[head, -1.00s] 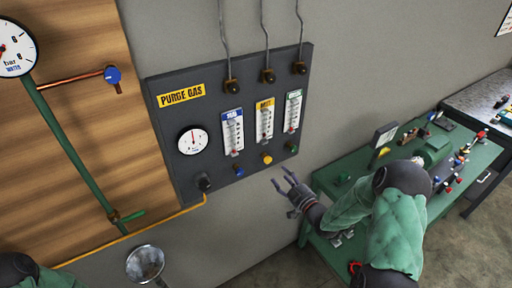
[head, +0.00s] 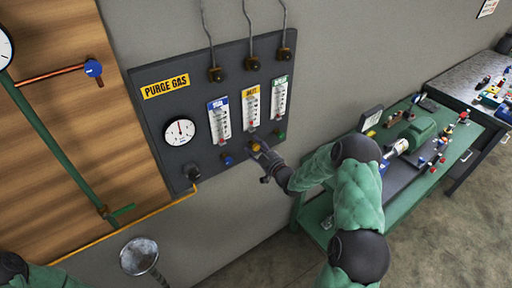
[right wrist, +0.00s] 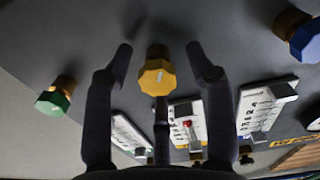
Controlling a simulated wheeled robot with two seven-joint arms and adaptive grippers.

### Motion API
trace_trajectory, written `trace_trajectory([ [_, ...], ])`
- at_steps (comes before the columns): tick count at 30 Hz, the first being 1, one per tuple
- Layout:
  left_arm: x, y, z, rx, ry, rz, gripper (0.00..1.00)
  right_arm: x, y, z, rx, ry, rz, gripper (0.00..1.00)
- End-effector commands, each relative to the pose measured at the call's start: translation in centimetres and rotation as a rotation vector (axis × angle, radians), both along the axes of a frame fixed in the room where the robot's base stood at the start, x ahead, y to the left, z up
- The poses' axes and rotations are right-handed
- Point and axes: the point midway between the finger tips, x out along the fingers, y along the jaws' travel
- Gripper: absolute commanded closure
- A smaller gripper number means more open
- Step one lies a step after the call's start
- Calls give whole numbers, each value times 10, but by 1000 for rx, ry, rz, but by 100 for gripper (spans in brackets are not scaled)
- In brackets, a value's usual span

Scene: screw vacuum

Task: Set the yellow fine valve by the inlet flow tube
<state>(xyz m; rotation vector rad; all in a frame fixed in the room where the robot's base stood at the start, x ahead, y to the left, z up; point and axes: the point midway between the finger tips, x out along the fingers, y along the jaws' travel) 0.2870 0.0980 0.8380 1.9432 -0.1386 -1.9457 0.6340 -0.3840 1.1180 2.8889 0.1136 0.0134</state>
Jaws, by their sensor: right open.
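The purge gas panel (head: 165,125) is a dark board on the wall with three flow tubes. The yellow fine valve (head: 255,147) is a knob below the middle, yellow-labelled inlet flow tube (head: 251,108). In the right wrist view the yellow knob (right wrist: 157,77) sits between the spread fingers of my right gripper (right wrist: 160,60), with clear gaps to both sides. My right gripper (head: 262,152) is open at the knob and partly covers it in the head view. My left gripper is not in view; only a bit of my left arm shows at the lower left.
A blue knob (head: 227,159) and a green knob (head: 280,134) flank the yellow one closely. A round gauge (head: 180,131) and black knob (head: 192,173) are at the panel's left. A green bench (head: 315,210) with parts stands to the right.

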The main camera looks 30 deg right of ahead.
Motion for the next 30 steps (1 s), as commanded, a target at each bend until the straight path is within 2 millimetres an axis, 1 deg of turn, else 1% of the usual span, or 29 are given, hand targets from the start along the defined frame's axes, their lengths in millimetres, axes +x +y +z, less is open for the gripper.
trace_trajectory([
  [6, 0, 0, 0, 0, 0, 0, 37, 0, 0, 0, 0, 0, 0, 44],
  [8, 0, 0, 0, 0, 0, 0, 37, 0, 0, 0, 0, 0, 0, 61],
  [9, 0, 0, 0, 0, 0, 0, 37, 0, 0, 0, 0, 0, 0, 73],
  [11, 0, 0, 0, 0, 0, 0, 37, 0, 0, 0, 0, 0, 0, 90],
  [12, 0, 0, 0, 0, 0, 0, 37, 0, 0, 1, 0, -1, 0, 100],
  [20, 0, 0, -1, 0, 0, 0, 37, 1, 0, 2, -4, -4, 1, 100],
  [23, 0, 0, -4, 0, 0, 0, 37, 1, 0, 2, -14, -7, 1, 100],
  [26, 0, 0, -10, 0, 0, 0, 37, 1, 0, 2, -42, -11, 1, 100],
  [30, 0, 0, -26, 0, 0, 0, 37, 1, 0, 1, -105, -20, 1, 100],
])
